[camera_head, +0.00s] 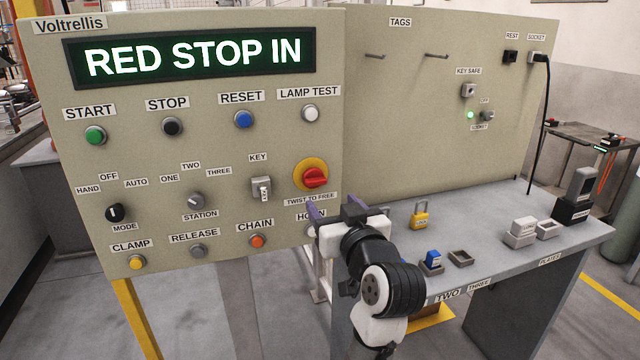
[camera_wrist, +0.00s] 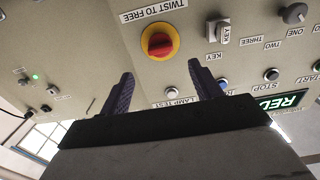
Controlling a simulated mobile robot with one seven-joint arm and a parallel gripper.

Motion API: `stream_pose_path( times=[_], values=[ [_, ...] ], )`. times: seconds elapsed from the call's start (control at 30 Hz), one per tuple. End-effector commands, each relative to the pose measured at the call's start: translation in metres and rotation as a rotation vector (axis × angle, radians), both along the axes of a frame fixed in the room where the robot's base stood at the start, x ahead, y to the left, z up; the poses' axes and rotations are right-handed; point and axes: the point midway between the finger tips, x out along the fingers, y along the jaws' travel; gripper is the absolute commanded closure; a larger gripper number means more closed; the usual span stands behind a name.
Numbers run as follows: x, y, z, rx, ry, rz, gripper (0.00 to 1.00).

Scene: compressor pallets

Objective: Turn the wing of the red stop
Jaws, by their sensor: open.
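The red stop (camera_head: 315,178) is a red winged knob on a yellow round plate, at the right of the panel above a "TWIST TO FREE" label. The display (camera_head: 195,56) reads "RED STOP IN". In the wrist view the red stop (camera_wrist: 160,43) lies ahead of the fingers, left of the gap's middle line. My gripper (camera_head: 332,208) is in front of the panel, just below the red stop and partly over the "HORN" label. In the wrist view my gripper (camera_wrist: 160,85) has its two dark purple fingers wide apart with nothing between them. It does not touch the stop.
A key switch (camera_head: 262,188) sits left of the stop, and a white lamp test button (camera_head: 310,113) above it. The bench (camera_head: 490,225) at right carries a yellow padlock (camera_head: 420,214), a blue block (camera_head: 432,259) and grey blocks. The panel between the stop and the TAGS board is bare.

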Motion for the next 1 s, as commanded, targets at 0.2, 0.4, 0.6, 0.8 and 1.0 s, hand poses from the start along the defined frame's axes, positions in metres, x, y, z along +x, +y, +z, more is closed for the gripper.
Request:
stream_pose_path(
  times=[0.2, 0.4, 0.6, 0.8, 1.0],
  values=[
    [0.045, 0.016, 0.002, 0.000, 0.003, 0.003, 0.36],
    [0.071, 0.024, 0.002, 0.000, 0.000, 0.001, 0.36],
    [0.081, 0.027, 0.000, 0.000, 0.000, 0.001, 0.36],
    [0.081, 0.027, 0.000, -0.001, -0.001, 0.000, 0.36],
    [0.081, 0.027, 0.000, -0.001, -0.001, 0.000, 0.57]
  ],
)
